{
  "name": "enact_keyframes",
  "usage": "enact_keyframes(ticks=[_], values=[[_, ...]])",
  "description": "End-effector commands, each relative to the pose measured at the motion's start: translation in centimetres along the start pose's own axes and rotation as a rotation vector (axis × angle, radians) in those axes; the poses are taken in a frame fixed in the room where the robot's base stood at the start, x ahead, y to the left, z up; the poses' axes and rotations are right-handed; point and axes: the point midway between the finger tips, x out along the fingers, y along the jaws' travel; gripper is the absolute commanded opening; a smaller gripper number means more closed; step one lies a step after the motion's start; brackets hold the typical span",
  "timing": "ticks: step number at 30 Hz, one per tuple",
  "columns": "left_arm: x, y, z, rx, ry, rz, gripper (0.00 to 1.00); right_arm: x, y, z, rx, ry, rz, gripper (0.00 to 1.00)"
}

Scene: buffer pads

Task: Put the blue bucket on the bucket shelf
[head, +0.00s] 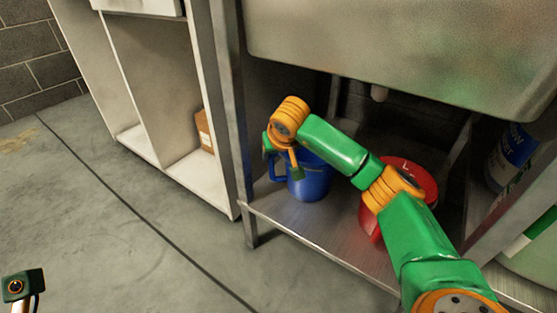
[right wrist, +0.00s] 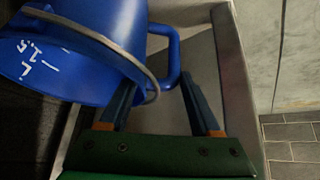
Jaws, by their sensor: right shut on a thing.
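The blue bucket (head: 312,182) is under the sink, on or just above the metal lower shelf (head: 300,222); I cannot tell whether its base touches. It looks roughly upright in the head view. My right gripper (head: 283,160) is at its left side, partly hidden by my own wrist. In the right wrist view the blue bucket (right wrist: 95,60) fills the upper left, with white marks on its wall. Its side handle lies between the fingers of my right gripper (right wrist: 160,88), which is shut on it. Part of my left gripper (head: 22,290) shows at the lower left corner; its fingers are unclear.
A red bucket (head: 418,178) stands on the same shelf, right of the blue one, partly behind my right arm. The sink basin (head: 400,50) hangs above. A metal leg (head: 232,110) and white cabinet (head: 150,90) with a cardboard box (head: 205,132) are left. Floor is clear.

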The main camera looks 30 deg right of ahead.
Motion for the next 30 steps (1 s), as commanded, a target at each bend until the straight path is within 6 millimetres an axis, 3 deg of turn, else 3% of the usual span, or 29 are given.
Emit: enact_keyframes(ticks=[6, 7, 10, 20, 23, 30], values=[[0.1, 0.0, 0.0, 0.000, 0.000, 0.001, 0.00, 0.2, 0.0, 0.1, -0.001, 0.000, 0.001, 0.00], [0.1, 0.0, 0.0, 0.000, 0.000, 0.001, 0.00, 0.2, 0.0, 0.1, 0.000, 0.000, 0.000, 0.70], [0.1, 0.0, 0.0, 0.000, -0.001, 0.001, 0.00, 0.2, 0.0, 0.1, 0.000, 0.000, 0.000, 0.94], [0.2, 0.0, 0.0, 0.000, 0.000, 0.001, 0.00, -0.1, 0.0, -0.1, 0.000, 0.001, -0.001, 0.94], [0.2, -0.2, 0.4, -0.003, -0.036, -0.012, 0.00, -2.0, 0.0, -0.4, -0.001, 0.002, -0.002, 0.94], [0.6, -0.3, 1.2, -0.004, -0.157, -0.030, 0.00, -8.3, 0.0, -0.6, -0.001, 0.004, -0.001, 0.94]])
